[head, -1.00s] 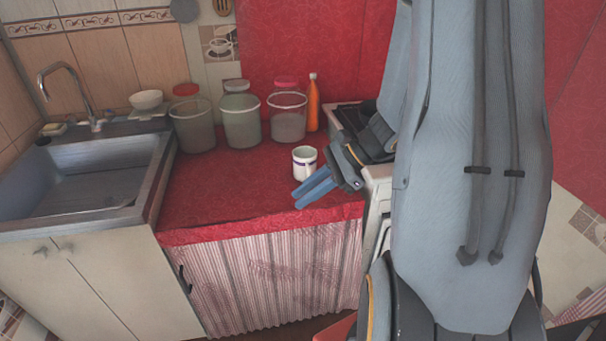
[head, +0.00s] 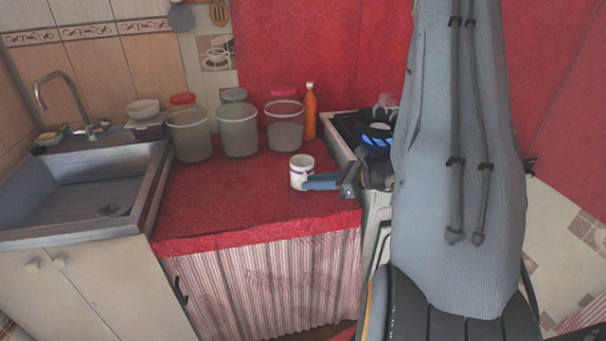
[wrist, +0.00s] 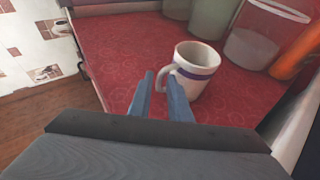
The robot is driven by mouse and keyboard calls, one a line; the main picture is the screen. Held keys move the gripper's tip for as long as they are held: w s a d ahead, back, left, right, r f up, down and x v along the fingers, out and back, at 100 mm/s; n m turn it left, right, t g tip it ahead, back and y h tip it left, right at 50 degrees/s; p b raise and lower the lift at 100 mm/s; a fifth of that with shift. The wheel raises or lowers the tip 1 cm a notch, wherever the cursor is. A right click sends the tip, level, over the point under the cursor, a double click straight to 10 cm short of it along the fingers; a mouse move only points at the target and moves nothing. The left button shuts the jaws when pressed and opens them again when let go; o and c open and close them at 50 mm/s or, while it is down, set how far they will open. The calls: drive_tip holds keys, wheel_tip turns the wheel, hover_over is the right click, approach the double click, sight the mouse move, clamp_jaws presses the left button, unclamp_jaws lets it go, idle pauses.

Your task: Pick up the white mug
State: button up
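The white mug (head: 301,173) with a dark blue band stands upright on the red counter, near its right end. In the wrist view the mug (wrist: 198,68) is just beyond my fingers, its handle turned toward the left and toward me. My gripper (head: 308,182) reaches in from the right, with its blue fingers close beside the mug's lower right in the head view. In the wrist view my gripper (wrist: 160,82) has its two fingers a little apart, with the handle's lower part near the right fingertip. Whether that finger touches the handle I cannot tell.
Several lidded clear jars (head: 239,129) and an orange bottle (head: 310,112) stand along the back of the red counter (head: 225,195). A stove (head: 345,128) is at the right, a sink (head: 80,185) at the left. The counter left of the mug is clear.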

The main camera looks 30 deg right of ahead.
drive_tip(key=shift+w+a+f, duration=0.25)
drive_tip(key=shift+w, duration=0.1)
clamp_jaws()
idle(1.2)
